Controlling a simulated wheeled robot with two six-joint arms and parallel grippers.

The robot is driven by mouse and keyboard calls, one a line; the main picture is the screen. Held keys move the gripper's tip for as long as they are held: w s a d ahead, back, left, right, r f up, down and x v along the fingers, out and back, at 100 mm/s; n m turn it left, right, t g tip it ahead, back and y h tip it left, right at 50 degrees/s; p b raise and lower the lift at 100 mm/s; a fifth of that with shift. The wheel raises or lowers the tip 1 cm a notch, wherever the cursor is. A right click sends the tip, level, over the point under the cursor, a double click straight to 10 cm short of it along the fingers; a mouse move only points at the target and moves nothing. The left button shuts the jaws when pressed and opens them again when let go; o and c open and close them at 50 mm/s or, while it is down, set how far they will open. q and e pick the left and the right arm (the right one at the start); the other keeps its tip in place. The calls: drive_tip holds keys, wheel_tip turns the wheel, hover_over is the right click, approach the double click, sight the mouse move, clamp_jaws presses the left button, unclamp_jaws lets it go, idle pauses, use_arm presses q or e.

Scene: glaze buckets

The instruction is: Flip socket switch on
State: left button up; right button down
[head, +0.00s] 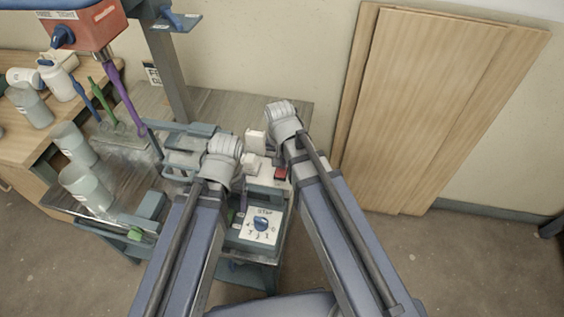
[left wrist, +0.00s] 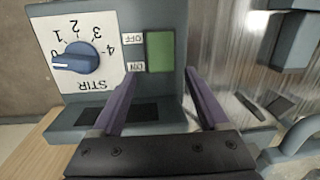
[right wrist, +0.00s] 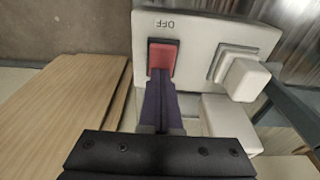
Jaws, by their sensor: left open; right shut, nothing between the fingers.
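The white socket box (right wrist: 200,30) carries a red rocker switch (right wrist: 162,57) with OFF printed beside it; a white plug (right wrist: 245,78) sits in the socket. In the head view the red switch (head: 281,174) shows between my arms. My right gripper (right wrist: 160,78) is shut and empty, its fingertips at the near end of the red switch, overlapping it in the picture; contact is not certain. My left gripper (left wrist: 162,85) is open and empty, its fingers either side of the view below the green rocker switch (left wrist: 160,51). Both gripper fingers are hidden in the head view.
A control box with a STIR dial (head: 261,223) stands at the cart's front; the dial (left wrist: 75,57) also shows in the left wrist view. Wooden panels (head: 430,110) lean on the wall at right.

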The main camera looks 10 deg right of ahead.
drive_tip(key=shift+s+a, duration=0.1)
drive_tip(key=shift+s, duration=0.1)
drive_tip(key=shift+s+a, duration=0.25)
drive_tip(key=shift+s, duration=0.4)
use_arm(q)
drive_tip(key=shift+r, duration=0.2)
use_arm(e)
drive_tip(key=shift+w+r, duration=0.1)
drive_tip(key=shift+r, duration=0.1)
use_arm(q)
drive_tip(key=shift+a+r+p, duration=0.1)
drive_tip(key=shift+r+p, duration=0.4)
drive_tip(key=shift+p, duration=0.2)
use_arm(e)
drive_tip(key=shift+r, duration=0.5)
use_arm(q)
wheel_tip(320, 180, up, 12)
drive_tip(key=a+p, duration=0.1)
drive_tip(key=p, duration=1.1)
drive_tip(key=shift+s+r+p, duration=0.15)
drive_tip(key=shift+r+p, duration=0.1)
drive_tip(key=shift+p, duration=0.05)
use_arm(e)
wheel_tip(320, 180, up, 12)
drive_tip(key=s, duration=0.2)
drive_tip(key=shift+s+a+r, duration=0.15)
drive_tip(key=shift+a+r, duration=0.1)
drive_tip(key=shift+a, duration=0.2)
